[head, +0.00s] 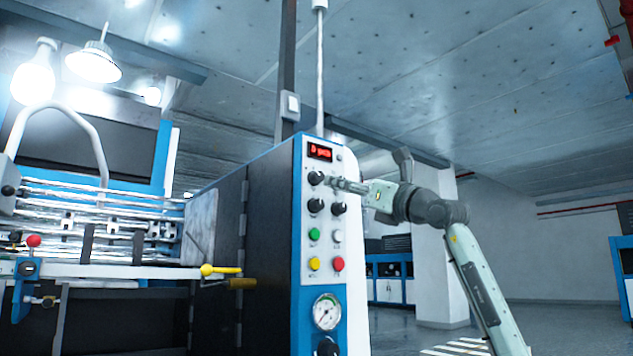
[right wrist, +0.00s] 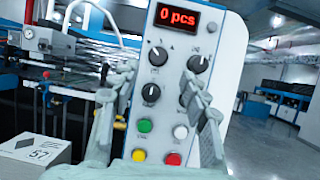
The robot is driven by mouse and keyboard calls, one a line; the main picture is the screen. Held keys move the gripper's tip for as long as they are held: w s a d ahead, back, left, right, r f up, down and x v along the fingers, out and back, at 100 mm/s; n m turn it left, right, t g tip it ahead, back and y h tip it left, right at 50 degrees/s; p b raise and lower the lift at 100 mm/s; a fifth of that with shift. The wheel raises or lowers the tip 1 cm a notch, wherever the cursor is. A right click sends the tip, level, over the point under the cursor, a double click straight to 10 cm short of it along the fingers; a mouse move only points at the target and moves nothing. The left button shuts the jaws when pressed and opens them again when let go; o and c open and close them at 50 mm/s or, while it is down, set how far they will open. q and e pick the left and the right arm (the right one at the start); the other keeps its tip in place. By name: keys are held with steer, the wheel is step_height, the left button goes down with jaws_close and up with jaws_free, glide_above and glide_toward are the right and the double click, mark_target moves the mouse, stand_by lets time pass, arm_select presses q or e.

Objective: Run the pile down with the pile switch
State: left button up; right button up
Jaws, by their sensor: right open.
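The control panel (head: 325,230) faces me on the end of the machine, with several black rotary knobs. In the head view, the top left knob (head: 316,178) and the lower knobs (head: 339,208) show. The right wrist view shows the top left knob (right wrist: 157,54), the top right knob (right wrist: 198,64) and the lower left knob (right wrist: 151,93). The lower right knob is partly behind a finger. I cannot read which is the pile switch. My right gripper (head: 334,184) is open in front of the upper knobs, its fingers (right wrist: 158,78) apart with nothing held. My left gripper is out of view.
Below the knobs are green (head: 314,234), white (head: 337,236), yellow (head: 314,263) and red (head: 338,264) buttons, then a pressure gauge (head: 326,312). The display (right wrist: 178,18) reads 0 pcs. A yellow-handled lever (head: 220,270) sticks out left of the panel. Open floor lies to the right.

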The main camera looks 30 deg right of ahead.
mark_target(320, 179)
steer(key=p+x, duration=0.1)
steer(key=x, duration=0.5)
steer(key=shift+a+r+p, duration=0.1)
steer(key=shift+a+p, duration=0.1)
steer(key=shift+p, duration=0.15)
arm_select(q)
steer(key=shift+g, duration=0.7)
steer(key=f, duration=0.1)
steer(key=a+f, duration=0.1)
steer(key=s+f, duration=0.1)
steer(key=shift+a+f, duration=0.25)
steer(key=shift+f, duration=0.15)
arm_select(e)
steer(key=shift+w+r, duration=0.1)
steer(key=shift+w, duration=0.3)
steer(key=shift+c, duration=0.2)
jaws_close()
